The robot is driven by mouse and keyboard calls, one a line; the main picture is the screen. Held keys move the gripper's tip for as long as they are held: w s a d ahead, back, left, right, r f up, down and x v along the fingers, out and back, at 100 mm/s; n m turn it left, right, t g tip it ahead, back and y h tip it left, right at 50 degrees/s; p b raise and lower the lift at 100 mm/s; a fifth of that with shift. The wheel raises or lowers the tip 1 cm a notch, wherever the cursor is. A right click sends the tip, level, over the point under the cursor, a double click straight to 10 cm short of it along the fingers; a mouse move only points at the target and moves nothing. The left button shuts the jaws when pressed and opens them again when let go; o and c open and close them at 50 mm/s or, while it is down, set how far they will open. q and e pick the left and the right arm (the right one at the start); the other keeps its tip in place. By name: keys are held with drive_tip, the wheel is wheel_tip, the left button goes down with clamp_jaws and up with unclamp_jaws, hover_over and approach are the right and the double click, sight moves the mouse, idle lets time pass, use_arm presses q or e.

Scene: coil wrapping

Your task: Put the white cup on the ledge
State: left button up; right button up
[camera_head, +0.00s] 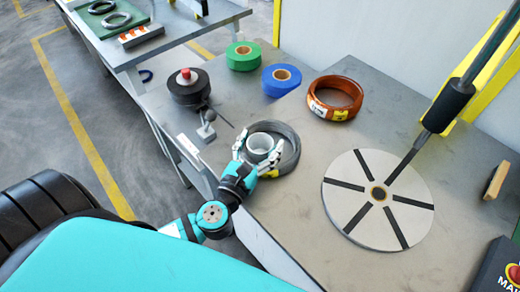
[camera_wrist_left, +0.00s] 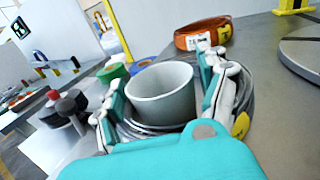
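The white cup (camera_head: 260,144) stands upright inside a grey wire coil (camera_head: 290,155) on the grey worktop. It also shows in the left wrist view (camera_wrist_left: 162,98), with its open top facing up. My left gripper (camera_head: 258,147) has one finger on each side of the cup. The fingers are spread and look slightly apart from the cup wall; in the left wrist view (camera_wrist_left: 165,95) they flank it. The cup's lower part is partly hidden by the gripper. I cannot tell which surface is the ledge. My right gripper is not in view.
A black spool (camera_head: 188,88), green tape (camera_head: 243,62) and blue tape (camera_head: 270,84) stand behind the coil. An orange coil (camera_head: 345,90) lies to the right, near a white disc (camera_head: 350,205) with black strips. A black-handled rod (camera_head: 447,105) slants over the disc.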

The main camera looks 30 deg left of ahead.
use_arm(q)
drive_tip(key=c, duration=0.9)
drive_tip(key=shift+c, duration=0.2)
